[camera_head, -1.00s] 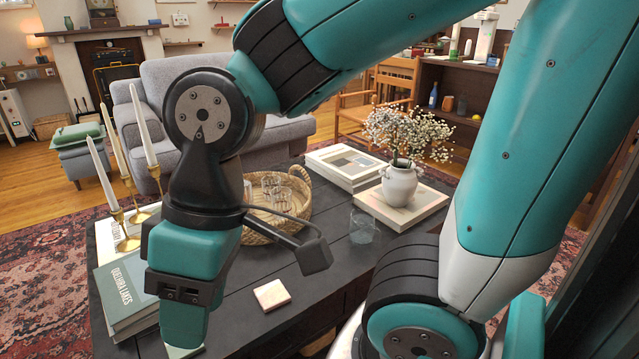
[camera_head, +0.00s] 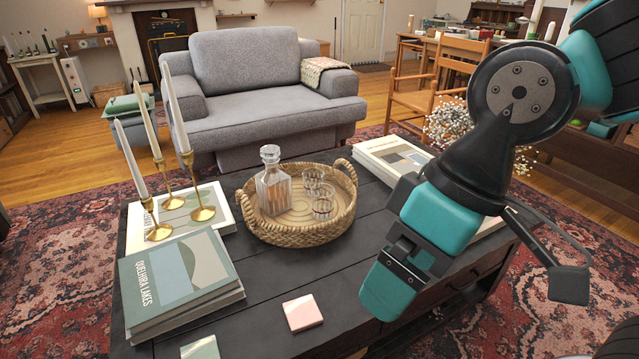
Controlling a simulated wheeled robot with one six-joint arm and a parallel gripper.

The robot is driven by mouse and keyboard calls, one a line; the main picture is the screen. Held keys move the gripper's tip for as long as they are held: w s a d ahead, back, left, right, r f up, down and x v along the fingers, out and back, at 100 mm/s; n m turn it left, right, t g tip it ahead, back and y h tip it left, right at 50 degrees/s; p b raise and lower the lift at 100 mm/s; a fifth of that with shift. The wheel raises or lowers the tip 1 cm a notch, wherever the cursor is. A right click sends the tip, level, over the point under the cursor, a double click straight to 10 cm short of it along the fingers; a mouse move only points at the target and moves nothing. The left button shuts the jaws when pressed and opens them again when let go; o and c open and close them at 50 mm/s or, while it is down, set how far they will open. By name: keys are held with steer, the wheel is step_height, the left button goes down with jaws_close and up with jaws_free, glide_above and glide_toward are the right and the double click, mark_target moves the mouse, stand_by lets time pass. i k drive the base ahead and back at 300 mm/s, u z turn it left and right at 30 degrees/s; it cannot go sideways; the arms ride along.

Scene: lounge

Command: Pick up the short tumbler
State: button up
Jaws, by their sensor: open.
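Short clear glass tumblers (camera_head: 323,206) stand upright in the round wicker tray (camera_head: 290,238) on the dark coffee table, to the right of a stoppered glass decanter (camera_head: 273,186). I cannot tell which glass the task means. Another clear glass stood on the bare table near the white vase a second ago; my arm now covers that area. My gripper (camera_head: 388,298) points down over the right part of the table, to the right of and nearer than the tray. It is open and holds nothing that I can see.
Three brass candlesticks with tall candles (camera_head: 201,212) stand left of the tray, by stacked books (camera_head: 180,278). A pink coaster (camera_head: 302,313) and a pale green one (camera_head: 200,348) lie in front. More books (camera_head: 392,158) lie behind my arm. A grey armchair (camera_head: 262,90) stands behind the table.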

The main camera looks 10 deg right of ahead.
mark_target(310, 177)
steer(key=z, duration=0.4)
steer(key=k, duration=0.55)
steer(key=z, duration=0.85)
steer(key=i, duration=1.15)
steer(key=u, duration=1.05)
steer(key=i, duration=0.55)
steer(key=u, duration=0.65)
